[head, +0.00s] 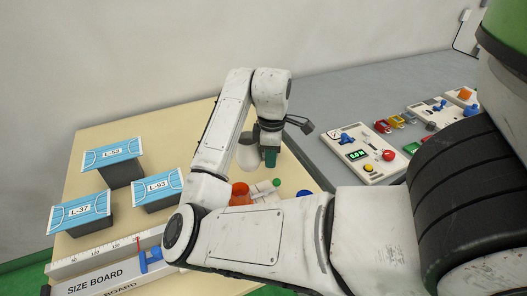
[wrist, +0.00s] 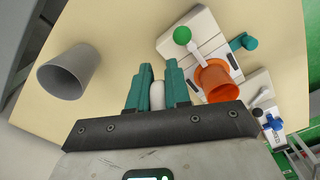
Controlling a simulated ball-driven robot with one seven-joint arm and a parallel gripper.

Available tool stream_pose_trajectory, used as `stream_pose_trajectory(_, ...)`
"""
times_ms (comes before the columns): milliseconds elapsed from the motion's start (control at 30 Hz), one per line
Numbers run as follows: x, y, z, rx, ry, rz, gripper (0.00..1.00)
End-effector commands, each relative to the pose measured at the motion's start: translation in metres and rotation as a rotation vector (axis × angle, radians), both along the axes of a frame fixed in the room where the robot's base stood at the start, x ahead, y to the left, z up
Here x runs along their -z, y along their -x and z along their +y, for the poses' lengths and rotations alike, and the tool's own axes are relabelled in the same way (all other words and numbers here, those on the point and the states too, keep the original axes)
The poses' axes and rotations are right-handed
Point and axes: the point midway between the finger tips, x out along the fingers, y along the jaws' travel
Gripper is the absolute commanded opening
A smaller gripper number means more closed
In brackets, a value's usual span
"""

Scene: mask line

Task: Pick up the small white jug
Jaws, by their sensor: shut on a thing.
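My gripper (wrist: 158,82) is shut on a small white rounded thing, which I take to be the small white jug (wrist: 157,95). Only a narrow part of it shows between the green fingers in the wrist view, so its handle and spout cannot be made out. In the head view my gripper (head: 270,157) points down over the right part of the cream table, and the held thing is hidden there. A pale grey cup (wrist: 68,72) is apart from the fingers, to their left; it also shows left of my gripper in the head view (head: 248,157).
An orange cup (wrist: 217,82) and a white device with a green knob (wrist: 182,36) are close right of my gripper. Mask packs (head: 112,152) on dark blocks and a size board (head: 95,270) are at left. Control panels (head: 362,152) are on the grey bench.

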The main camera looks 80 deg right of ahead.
Motion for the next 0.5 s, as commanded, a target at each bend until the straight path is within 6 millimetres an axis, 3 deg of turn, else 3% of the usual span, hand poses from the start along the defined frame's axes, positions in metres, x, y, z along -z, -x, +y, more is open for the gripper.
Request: stream_pose_trajectory(500,-0.017,0.031,0.02,0.001,0.001,0.0,0.0)
